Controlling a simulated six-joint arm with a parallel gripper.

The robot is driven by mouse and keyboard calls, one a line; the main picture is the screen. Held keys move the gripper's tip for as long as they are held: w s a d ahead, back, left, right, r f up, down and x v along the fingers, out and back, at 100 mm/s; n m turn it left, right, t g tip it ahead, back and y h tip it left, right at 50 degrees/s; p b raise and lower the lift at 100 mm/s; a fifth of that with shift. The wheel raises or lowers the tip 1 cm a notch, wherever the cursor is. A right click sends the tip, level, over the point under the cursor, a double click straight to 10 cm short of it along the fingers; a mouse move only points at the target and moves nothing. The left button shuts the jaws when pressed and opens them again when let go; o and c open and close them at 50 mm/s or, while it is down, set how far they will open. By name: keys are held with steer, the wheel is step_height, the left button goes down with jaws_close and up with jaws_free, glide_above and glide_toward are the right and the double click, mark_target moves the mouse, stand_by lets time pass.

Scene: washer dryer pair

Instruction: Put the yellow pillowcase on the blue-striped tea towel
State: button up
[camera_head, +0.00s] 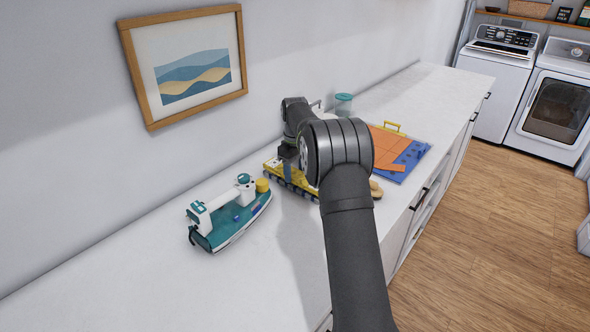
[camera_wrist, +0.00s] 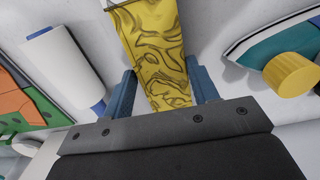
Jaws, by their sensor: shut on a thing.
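A yellow pillowcase with darker swirls (camera_wrist: 150,45) lies between the blue fingers of my gripper (camera_wrist: 163,90) in the wrist view. My gripper is shut on it. In the head view, the yellow cloth (camera_head: 271,166) shows low over the counter beside my wrist, partly hidden by my arm. A dark-and-light banded edge shows just under the yellow; I cannot tell whether this is the blue-striped tea towel. No tea towel can be clearly made out in either view.
An orange and blue flat item (camera_head: 405,158) lies to the right, a teal-lidded jar (camera_head: 343,105) behind. A white roll (camera_wrist: 62,65) shows in the wrist view.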

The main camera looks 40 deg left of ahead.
steer(key=shift+f, duration=0.65)
steer(key=o, duration=1.1)
step_height(320, 180, up, 17)
steer(key=shift+r, duration=0.2)
steer(key=shift+f, duration=0.1)
step_height(320, 180, down, 17)
steer(key=shift+f, duration=0.15)
stand_by(0.5)
steer(key=shift+r, duration=0.3)
